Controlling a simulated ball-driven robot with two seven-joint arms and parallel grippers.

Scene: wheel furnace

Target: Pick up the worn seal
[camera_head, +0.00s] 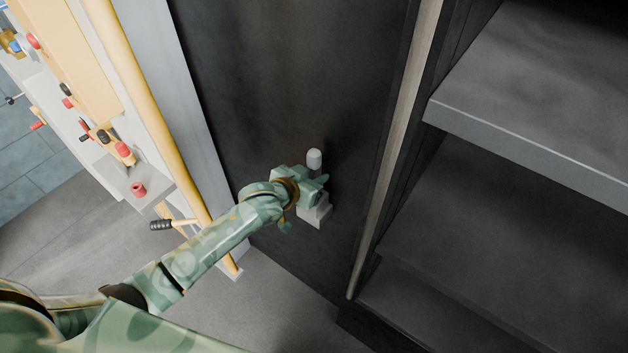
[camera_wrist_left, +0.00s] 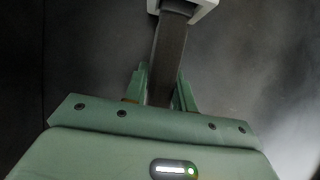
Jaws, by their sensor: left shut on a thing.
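My left gripper (camera_head: 318,188) is at the large dark panel (camera_head: 290,80). It is shut on a dark bar (camera_wrist_left: 168,60), which runs up between its two fingers (camera_wrist_left: 160,88) in the left wrist view. The bar's far end meets a light grey piece (camera_wrist_left: 200,8). In the head view a pale rounded piece (camera_head: 314,159) shows just above the gripper and a light grey block (camera_head: 315,216) just below it. I cannot tell whether the bar is the worn seal, and no other thing can be made out as the seal. My right gripper is out of view.
A pale rack (camera_head: 85,45) with red and black-handled things stands at the left, with a red ring-like piece (camera_head: 138,189) at its end. A yellow post (camera_head: 150,90) is close to my left arm. Grey shelves (camera_head: 530,120) stand at the right. Floor is clear below.

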